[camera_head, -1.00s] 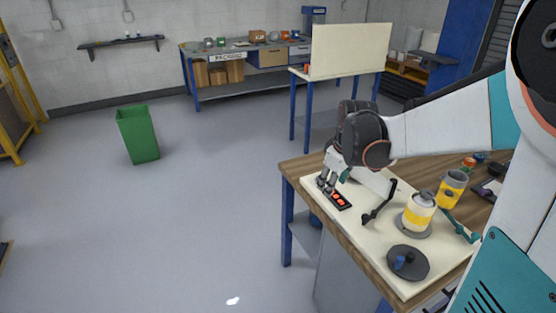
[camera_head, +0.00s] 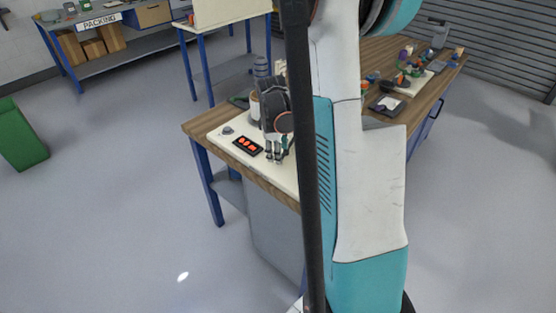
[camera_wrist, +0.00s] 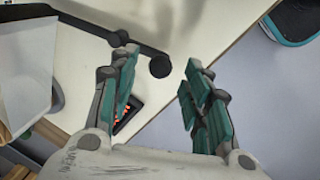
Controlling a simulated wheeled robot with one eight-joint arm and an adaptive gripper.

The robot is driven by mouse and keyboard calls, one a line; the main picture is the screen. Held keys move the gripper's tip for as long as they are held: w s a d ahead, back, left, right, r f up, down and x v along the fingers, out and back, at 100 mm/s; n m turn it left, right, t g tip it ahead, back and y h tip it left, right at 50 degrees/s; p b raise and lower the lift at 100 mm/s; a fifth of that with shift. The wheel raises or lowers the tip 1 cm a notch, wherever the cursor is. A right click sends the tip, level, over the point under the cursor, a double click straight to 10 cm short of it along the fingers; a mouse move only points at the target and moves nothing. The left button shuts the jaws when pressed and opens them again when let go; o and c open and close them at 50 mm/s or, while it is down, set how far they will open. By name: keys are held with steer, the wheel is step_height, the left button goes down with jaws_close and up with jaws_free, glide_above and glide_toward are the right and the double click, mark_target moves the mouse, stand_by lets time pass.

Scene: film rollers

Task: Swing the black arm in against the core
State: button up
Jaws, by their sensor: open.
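In the wrist view the black arm (camera_wrist: 108,38) runs from the upper left to a round black knob. The knob (camera_wrist: 160,67) shows between the fingertips of my gripper (camera_wrist: 160,60). The gripper is open, with a finger on each side, and I cannot tell how far below the fingertips the knob lies. A large pale cylinder at the left edge, probably the core (camera_wrist: 22,55), is partly out of frame. In the head view my gripper (camera_head: 275,155) points down over the cream board (camera_head: 225,140); the black arm is not clearly visible there. A pale cylinder (camera_head: 255,105) stands partly behind the gripper.
A black panel with red-orange buttons (camera_head: 248,145) lies on the board left of my gripper. A small grey disc (camera_head: 227,130) is beyond it. The wooden bench (camera_head: 195,128) holds other items farther right.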

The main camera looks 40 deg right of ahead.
steer(key=shift+w+d+f+b, duration=0.1)
steer(key=shift+d+f+b, duration=0.15)
steer(key=shift+f, duration=0.65)
steer(key=shift+w+d+f+b, duration=0.1)
steer(key=shift+f+b, duration=0.15)
steer(key=shift+f, duration=0.6)
jaws_close()
